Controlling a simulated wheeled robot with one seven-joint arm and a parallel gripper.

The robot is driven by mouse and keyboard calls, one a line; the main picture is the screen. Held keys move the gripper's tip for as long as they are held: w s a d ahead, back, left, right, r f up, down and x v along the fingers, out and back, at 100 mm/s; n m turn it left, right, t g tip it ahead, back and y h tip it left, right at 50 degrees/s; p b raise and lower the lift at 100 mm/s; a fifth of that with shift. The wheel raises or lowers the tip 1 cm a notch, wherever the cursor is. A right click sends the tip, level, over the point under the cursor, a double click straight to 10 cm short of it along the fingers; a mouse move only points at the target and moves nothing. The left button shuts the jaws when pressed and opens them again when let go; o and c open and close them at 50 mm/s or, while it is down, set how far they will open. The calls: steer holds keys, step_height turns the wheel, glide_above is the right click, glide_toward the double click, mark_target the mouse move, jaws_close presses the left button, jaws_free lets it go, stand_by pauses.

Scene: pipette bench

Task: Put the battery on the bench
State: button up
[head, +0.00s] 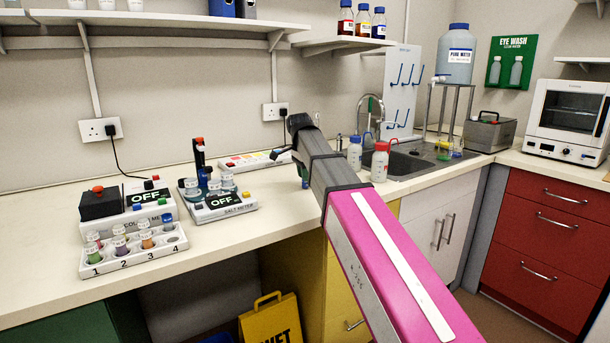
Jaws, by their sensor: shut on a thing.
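My gripper (291,158) is near the middle of the view, over the front part of the bench (215,240), with my arm reaching up to it from the lower right. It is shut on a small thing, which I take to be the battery. A small blue-green piece (305,184) shows just under the gripper, beside my arm. The arm and fingers hide most of it, so its shape and whether it touches the bench cannot be told.
Left on the bench are a meter (140,217) reading OFF, a numbered vial rack (155,257) and a salt meter (224,208). A coloured-button strip (240,162) lies behind. Bottles (379,162) and a sink (415,160) are to the right. The bench front between the salt meter and gripper is clear.

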steer(key=shift+f, duration=0.2)
steer(key=o, duration=0.9)
steer(key=shift+o, duration=0.2)
step_height(320, 180, up, 12)
steer(key=a, duration=0.1)
steer(key=shift+s+a, duration=0.2)
steer(key=shift+s, duration=0.1)
steer(key=shift+r, duration=0.1)
